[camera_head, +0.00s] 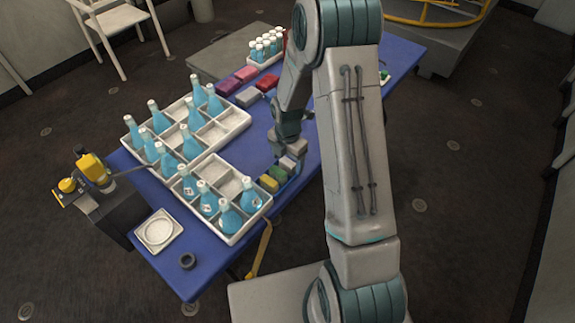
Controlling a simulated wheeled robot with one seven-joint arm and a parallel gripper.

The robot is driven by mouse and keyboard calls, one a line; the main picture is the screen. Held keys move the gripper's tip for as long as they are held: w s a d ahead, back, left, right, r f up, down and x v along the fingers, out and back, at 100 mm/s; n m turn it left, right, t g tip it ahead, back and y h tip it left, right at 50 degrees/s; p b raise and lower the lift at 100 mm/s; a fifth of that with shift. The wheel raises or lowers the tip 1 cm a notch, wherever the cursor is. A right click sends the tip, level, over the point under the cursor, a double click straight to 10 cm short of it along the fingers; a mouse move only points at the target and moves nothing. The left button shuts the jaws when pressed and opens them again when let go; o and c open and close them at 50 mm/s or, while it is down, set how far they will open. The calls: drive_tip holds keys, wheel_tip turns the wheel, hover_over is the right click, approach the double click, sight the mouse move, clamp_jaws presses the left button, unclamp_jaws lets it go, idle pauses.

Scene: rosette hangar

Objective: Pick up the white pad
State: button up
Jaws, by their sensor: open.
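A short row of small pads lies on the blue table, below my gripper. A white pad (287,163) lies in this row, just below my gripper in the picture. A paler, slightly pinkish pad (297,147) is behind it, close to the fingers. A green pad (278,173) and a yellow pad (268,183) are in front of it. Another whitish-grey pad (248,96) lies farther back. My gripper (286,148) is open, pointing down over the far end of the row. The fingertips are small and partly hidden, so I cannot tell whether they touch a pad.
White crates (217,131) and (242,235) with blue bottles stand left of the pads. A white square dish (158,231) and dark ring (187,261) are at the table's front.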

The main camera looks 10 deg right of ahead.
sight(291, 161)
drive_tip(key=c, duration=1)
drive_tip(key=shift+r, duration=0.1)
drive_tip(key=shift+r, duration=0.55)
drive_tip(key=r, duration=0.1)
drive_tip(key=d+r, duration=0.1)
drive_tip(key=r, duration=0.1)
drive_tip(key=shift+r, duration=0.2)
drive_tip(key=d+r, duration=0.2)
drive_tip(key=d, duration=0.1)
drive_tip(key=d+r, duration=0.2)
drive_tip(key=d, duration=0.2)
drive_tip(key=d+r+b, duration=0.1)
drive_tip(key=d+r, duration=0.1)
drive_tip(key=d, duration=0.1)
drive_tip(key=shift+d+r, duration=0.2)
drive_tip(key=shift+d, duration=0.15)
drive_tip(key=shift+w, duration=0.1)
